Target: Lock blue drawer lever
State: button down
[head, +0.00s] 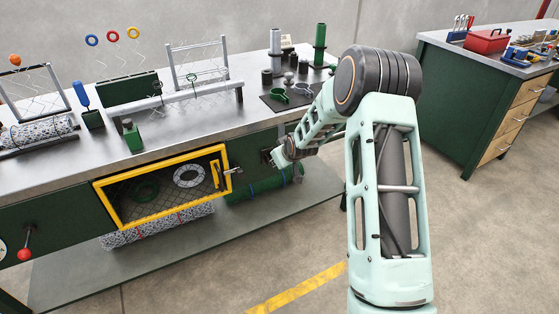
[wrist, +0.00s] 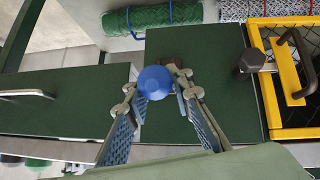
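The blue ball knob (wrist: 155,82) of the lever stands out from a dark green front panel (wrist: 215,115) in the wrist view. My gripper (wrist: 158,84) has its two fingers apart, one on each side of the knob. The knob sits between the fingertips, closer to the left finger; I cannot tell whether either finger touches it. The lever's shaft is hidden behind the knob. A green drawer front (wrist: 65,105) with a metal handle (wrist: 27,94) is left of the knob. In the head view my gripper (head: 270,156) is at the bench front, hiding the knob.
A yellow-framed mesh door (head: 110,205) with a dark handle is beside the panel; a dark grey knob (wrist: 250,60) stands near its frame. Green mesh rolls (head: 265,186) lie on the shelf below. A red-knobbed lever (head: 25,253) is at the far left. The floor in front is clear.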

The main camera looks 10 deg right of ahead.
jog(key=c, duration=2)
grip_release()
jog(key=shift+w+r, duration=0.25)
jog(key=shift+w, duration=0.05)
jog(key=o, duration=0.3)
jog(key=shift+s+f, duration=0.15)
jog(key=v, duration=1.2)
jog(key=shift+d, duration=0.1)
